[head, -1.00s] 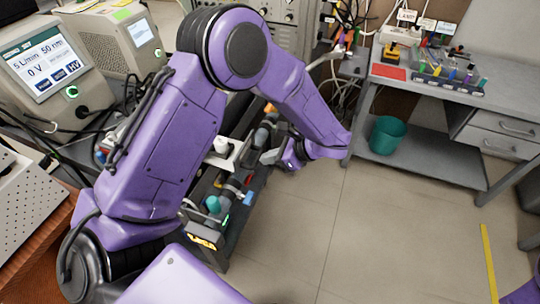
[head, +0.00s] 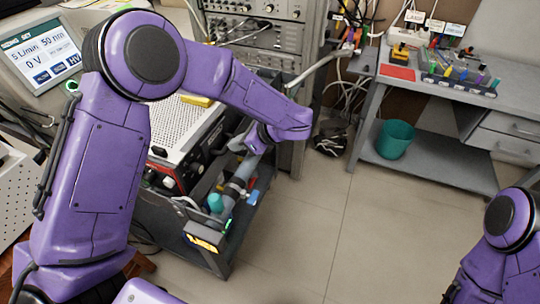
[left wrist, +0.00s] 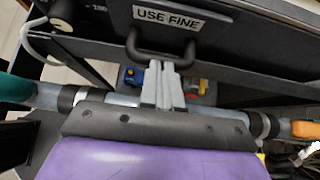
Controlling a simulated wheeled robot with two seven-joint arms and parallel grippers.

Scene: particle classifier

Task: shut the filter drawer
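A dark drawer front with a "USE FINE" label (left wrist: 167,17) lies at the top of the left wrist view. It has a dark loop handle (left wrist: 160,52), which I take as the filter drawer's. My left gripper (left wrist: 161,70) has its two grey fingers together, with their tips at the handle's bar. I cannot tell whether they touch it. In the head view my left gripper (head: 246,142) is beside the dark instrument with a perforated white top (head: 192,127). My arm hides much of that instrument's front, so how far the drawer stands out is unclear. My right gripper is out of view.
A dark cart (head: 217,262) carries pipes and a teal-capped part (head: 215,202) close below my left gripper. A rack (head: 262,50) stands behind. A grey bench (head: 440,165) with a teal bin (head: 394,138) is at right. The floor between is clear.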

